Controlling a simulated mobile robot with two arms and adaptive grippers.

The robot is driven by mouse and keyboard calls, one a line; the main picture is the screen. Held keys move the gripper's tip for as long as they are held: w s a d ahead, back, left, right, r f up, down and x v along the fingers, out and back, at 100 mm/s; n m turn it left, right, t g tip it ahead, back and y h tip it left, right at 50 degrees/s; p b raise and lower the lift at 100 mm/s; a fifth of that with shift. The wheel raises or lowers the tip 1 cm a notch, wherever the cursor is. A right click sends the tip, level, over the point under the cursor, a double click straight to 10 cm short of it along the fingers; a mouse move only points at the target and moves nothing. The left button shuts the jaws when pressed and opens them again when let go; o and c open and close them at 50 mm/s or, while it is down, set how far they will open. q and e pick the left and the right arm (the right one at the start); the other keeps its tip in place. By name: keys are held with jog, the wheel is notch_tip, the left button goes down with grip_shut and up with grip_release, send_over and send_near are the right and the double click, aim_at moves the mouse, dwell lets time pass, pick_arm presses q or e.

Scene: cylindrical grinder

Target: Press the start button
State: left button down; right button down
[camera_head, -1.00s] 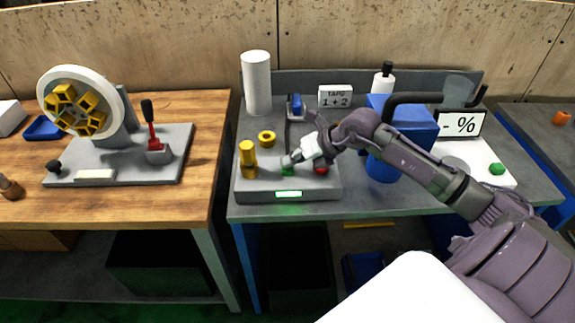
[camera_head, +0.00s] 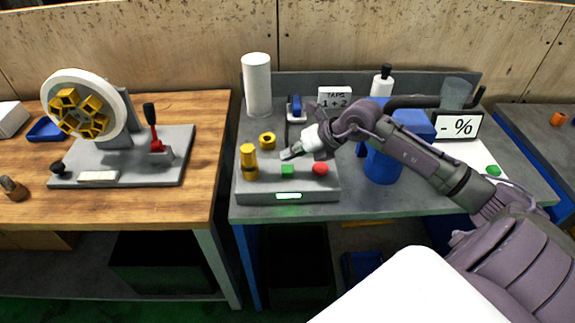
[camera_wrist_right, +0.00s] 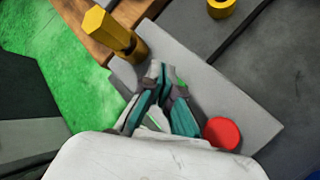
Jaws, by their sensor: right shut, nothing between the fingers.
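The green button (camera_head: 288,171) sits on the grey control base on the middle bench, left of the red button (camera_head: 320,169). My right gripper (camera_head: 287,155) is shut and empty. Its tips appear just above and behind the green button in the head view, with a small gap showing between them. In the right wrist view the shut fingers (camera_wrist_right: 164,72) hide most of the green button (camera_wrist_right: 181,83), and the red button (camera_wrist_right: 222,133) shows to the right. My left gripper is not in view.
A yellow post (camera_head: 249,162) and a yellow ring (camera_head: 267,140) stand left of the buttons. A lit green indicator (camera_head: 288,196) is on the base's front. A blue container (camera_head: 383,165) stands to the right, behind my arm.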

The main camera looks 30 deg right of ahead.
aim_at(290, 168)
jog(key=shift+r+p, duration=1)
jog(key=shift+r, duration=0.9)
